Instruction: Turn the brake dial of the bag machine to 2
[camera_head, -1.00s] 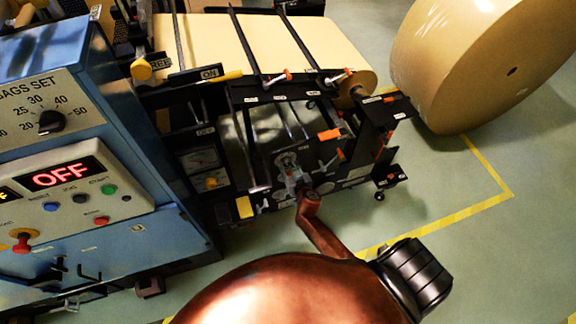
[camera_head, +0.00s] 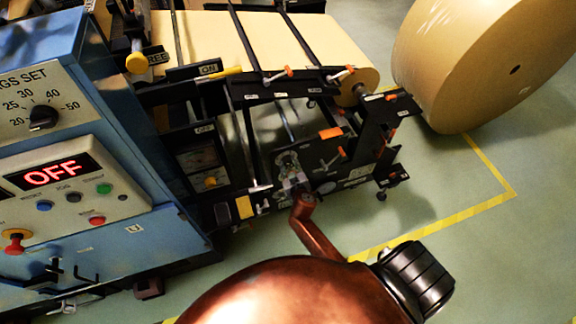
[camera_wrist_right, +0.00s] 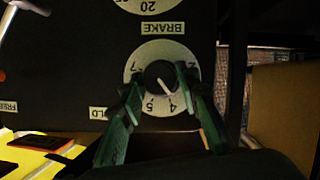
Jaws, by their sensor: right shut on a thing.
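The brake dial (camera_wrist_right: 144,68) is a white numbered disc under a BRAKE label in the right wrist view. Its black knob (camera_wrist_right: 158,75) has a white pointer line that slants down toward the 4. The 2 lies at the right of the disc, partly beside a finger. My right gripper (camera_wrist_right: 158,92) has its dark green fingers on either side of the knob and is shut on it. In the head view my right gripper (camera_head: 292,178) is small against the dial on the black frame of the bag machine (camera_head: 165,235). My left gripper is not in view.
The blue cabinet has a BAGS SET knob (camera_head: 43,117) and a red OFF display (camera_head: 52,172). Black bars and orange-handled levers (camera_head: 331,133) surround the dial. A large kraft roll (camera_head: 470,60) stands at the right. The green floor (camera_head: 470,250) is open in front.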

